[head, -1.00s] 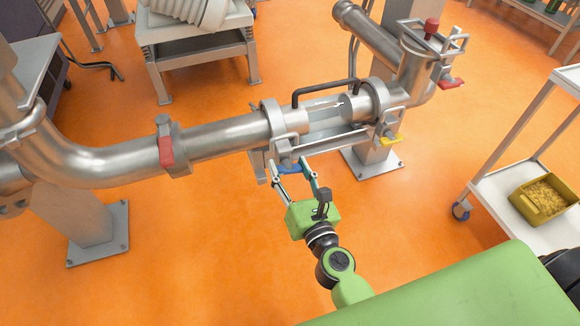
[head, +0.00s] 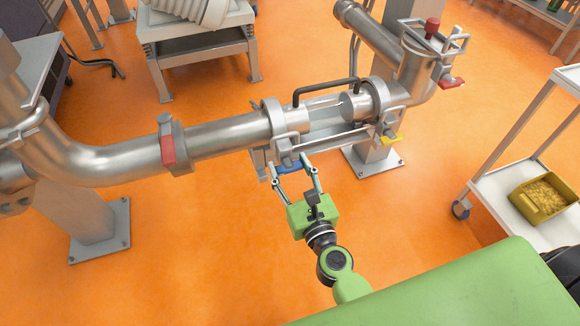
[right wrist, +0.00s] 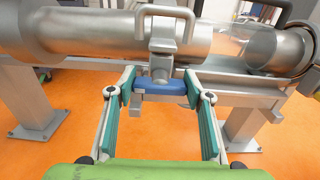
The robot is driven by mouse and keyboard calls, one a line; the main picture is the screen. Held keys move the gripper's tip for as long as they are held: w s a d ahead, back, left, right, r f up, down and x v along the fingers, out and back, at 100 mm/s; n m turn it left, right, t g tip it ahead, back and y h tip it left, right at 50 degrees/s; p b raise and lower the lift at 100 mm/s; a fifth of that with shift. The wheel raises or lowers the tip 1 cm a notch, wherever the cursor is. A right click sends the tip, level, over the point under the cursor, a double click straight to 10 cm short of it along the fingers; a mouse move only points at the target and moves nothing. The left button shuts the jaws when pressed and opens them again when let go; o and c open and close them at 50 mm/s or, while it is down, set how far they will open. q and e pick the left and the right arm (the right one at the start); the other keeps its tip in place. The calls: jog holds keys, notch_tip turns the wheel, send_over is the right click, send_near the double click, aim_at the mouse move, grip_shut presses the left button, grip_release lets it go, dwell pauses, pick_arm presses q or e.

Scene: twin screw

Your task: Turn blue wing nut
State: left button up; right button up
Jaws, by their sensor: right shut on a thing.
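The blue wing nut (head: 290,167) sits under the left clamp ring (head: 272,122) of the steel pipe. In the right wrist view the wing nut (right wrist: 160,86) hangs below a steel bolt, its wings lying nearly level. My right gripper (head: 287,162) reaches up from below with one finger on each side of it. In the right wrist view the fingertips of my right gripper (right wrist: 159,84) press on the two ends of the wing nut. My left gripper is not in view.
A black handle (head: 325,89) spans the clear pipe section. A red clamp handle (head: 167,150) is further left. A white trolley (head: 500,190) with a yellow bin (head: 543,198) stands at right. The orange floor below is free.

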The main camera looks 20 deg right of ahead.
jog(key=o, duration=1.1)
jog(key=s, duration=1.2)
jog(key=shift+d, duration=0.2)
